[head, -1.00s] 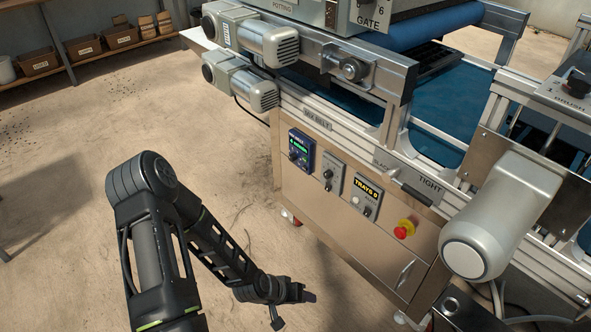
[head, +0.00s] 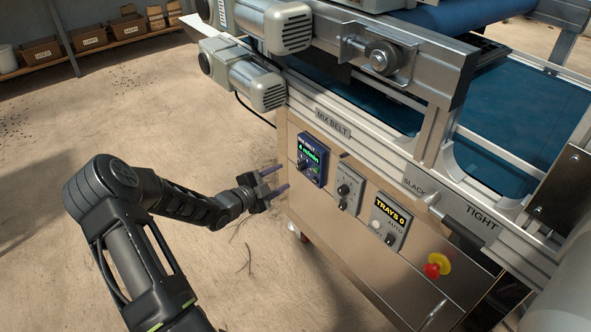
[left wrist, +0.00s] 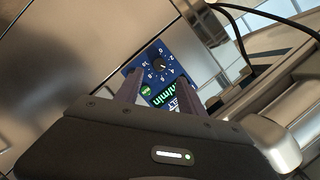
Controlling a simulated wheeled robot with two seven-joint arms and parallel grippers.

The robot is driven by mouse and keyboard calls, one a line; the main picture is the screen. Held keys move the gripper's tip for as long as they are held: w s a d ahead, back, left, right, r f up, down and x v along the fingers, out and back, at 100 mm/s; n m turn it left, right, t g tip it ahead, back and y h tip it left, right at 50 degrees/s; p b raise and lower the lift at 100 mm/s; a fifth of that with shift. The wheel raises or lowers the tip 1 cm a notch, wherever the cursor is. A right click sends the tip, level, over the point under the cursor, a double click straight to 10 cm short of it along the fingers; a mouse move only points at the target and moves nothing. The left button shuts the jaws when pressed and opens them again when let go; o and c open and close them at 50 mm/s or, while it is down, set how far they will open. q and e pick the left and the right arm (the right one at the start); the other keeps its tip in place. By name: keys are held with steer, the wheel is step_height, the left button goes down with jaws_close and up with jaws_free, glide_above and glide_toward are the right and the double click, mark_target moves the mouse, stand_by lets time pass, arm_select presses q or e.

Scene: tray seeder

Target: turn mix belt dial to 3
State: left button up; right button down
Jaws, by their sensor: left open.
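The mix belt panel (head: 312,159) is a small blue box with a lit green display on the machine's front side. Its display seems to read 4 m/min. Its dark round dial (head: 302,164) sits on the panel's face; it also shows in the left wrist view (left wrist: 160,66) with white numbers around it. My left gripper (head: 283,177) is open and empty, a little left of the panel, its fingers pointing at it. In the left wrist view the two fingers (left wrist: 160,80) stand either side of the panel, apart from the dial. My right gripper is out of view.
Beside the panel are a grey switch box (head: 347,187) and the TRAYS box (head: 390,220). A red emergency button (head: 436,266) sits lower right. A motor (head: 262,83) juts out above. The floor left of the cabinet is open.

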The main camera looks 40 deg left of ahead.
mark_target(298, 168)
arm_select(q)
steer(key=b+x, duration=0.2)
steer(key=x, duration=0.5)
steer(key=shift+w+f, duration=0.1)
steer(key=shift+w, duration=0.25)
steer(key=shift+c, duration=0.6)
jaws_close()
